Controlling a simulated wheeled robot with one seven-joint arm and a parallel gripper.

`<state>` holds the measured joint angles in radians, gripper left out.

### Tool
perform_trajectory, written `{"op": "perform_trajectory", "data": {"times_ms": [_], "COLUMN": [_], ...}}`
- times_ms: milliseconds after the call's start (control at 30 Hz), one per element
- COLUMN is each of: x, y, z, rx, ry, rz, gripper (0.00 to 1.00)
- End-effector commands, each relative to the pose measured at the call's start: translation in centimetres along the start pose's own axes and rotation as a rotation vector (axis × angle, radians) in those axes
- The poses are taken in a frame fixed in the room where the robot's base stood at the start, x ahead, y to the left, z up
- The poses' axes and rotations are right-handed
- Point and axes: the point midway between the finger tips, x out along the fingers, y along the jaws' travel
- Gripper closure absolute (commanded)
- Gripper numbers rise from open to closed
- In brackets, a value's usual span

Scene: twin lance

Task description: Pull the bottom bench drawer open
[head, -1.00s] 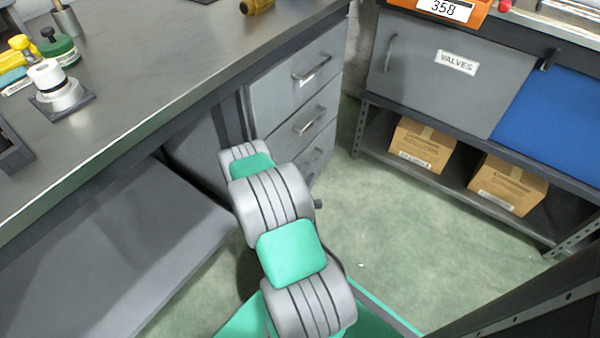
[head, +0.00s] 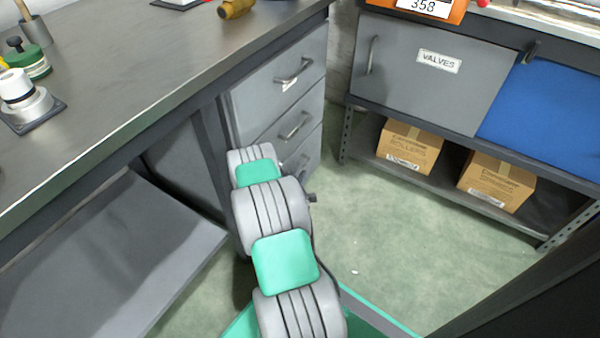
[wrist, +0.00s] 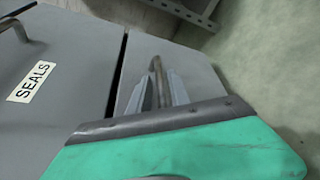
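The bench's drawer stack has several grey fronts with bar handles. The bottom drawer (head: 312,150) is partly hidden behind my arm in the head view. In the wrist view the bottom drawer front (wrist: 190,65) lies to the right of a dark gap. Its bar handle (wrist: 156,68) stands between the two fingers of my gripper (wrist: 158,88). The fingers are apart, one on either side of the bar; I cannot tell whether they touch it. The drawer appears closed. The drawer labelled SEALS (wrist: 60,75) is beside it, also closed. My gripper is hidden in the head view.
The bench top (head: 150,70) overhangs at the left, with a lower shelf (head: 110,250) beneath. A cabinet labelled VALVES (head: 425,75) stands at the right, with cardboard boxes (head: 410,147) under it. The green floor (head: 370,235) between them is clear.

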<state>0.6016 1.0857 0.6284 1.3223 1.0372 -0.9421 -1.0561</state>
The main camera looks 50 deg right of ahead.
Motion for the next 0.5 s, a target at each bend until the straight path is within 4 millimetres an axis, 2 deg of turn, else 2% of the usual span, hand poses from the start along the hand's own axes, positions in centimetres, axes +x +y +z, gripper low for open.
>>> {"op": "perform_trajectory", "data": {"times_ms": [33,267,500], "x": [-0.01,-0.02,-0.03], "y": [0.0,0.01,0.0], "z": [-0.01,-0.02,-0.02], "rx": [0.0,0.0,0.0], "ry": [0.0,0.0,0.0], "rz": [0.0,0.0,0.0], "gripper": [0.81,1.0,1.0]}}
